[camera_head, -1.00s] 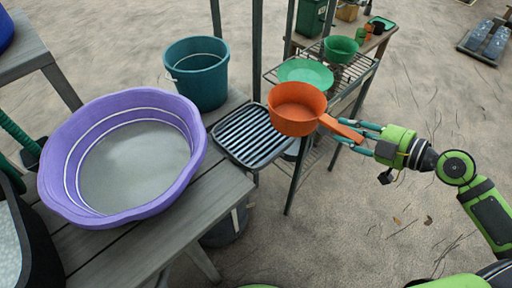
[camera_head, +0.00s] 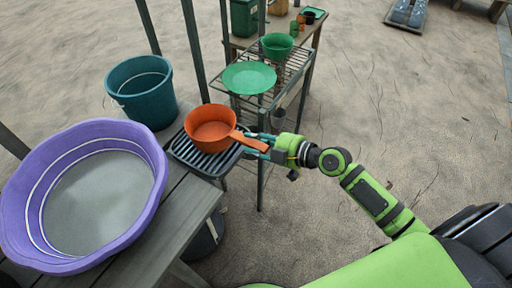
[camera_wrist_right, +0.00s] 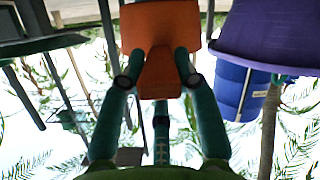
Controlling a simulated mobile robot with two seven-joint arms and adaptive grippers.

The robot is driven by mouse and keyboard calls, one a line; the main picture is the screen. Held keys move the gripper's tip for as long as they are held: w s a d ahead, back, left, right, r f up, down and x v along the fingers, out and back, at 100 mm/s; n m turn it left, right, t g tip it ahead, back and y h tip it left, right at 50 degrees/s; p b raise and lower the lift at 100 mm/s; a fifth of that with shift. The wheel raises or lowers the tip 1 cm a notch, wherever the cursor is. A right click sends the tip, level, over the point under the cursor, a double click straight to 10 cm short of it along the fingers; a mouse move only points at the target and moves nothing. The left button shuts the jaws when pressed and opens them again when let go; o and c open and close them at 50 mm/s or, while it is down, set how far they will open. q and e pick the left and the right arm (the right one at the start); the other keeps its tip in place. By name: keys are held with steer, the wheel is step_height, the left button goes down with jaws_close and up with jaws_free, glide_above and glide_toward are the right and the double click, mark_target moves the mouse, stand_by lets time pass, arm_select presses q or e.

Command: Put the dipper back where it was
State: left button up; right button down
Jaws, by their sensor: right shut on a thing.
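The orange dipper (camera_head: 212,127) is at the centre of the head view, over the black slatted rack (camera_head: 190,158) at the table's end. Whether it touches the rack cannot be told. My right gripper (camera_head: 262,143) is shut on the dipper's handle, which points to the right. In the right wrist view the fingers (camera_wrist_right: 157,70) close on both sides of the orange handle, and the dipper's bowl (camera_wrist_right: 160,24) hangs beyond them. My left gripper is not in view.
A purple basin (camera_head: 150,185) fills the left of the wooden table, with a teal bucket (camera_head: 142,95) behind it. A metal shelf with a green plate (camera_head: 249,78) and a green bowl (camera_head: 277,45) stands behind the dipper. Sandy ground to the right is open.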

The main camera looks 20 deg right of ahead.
step_height(320, 180, down, 4)
steer(key=shift+r, duration=0.25)
steer(key=shift+f, duration=0.1)
steer(key=c, duration=1.3)
jaws_free()
steer(key=shift+f+b, duration=0.1)
steer(key=shift+b, duration=0.25)
steer(key=o, duration=0.4)
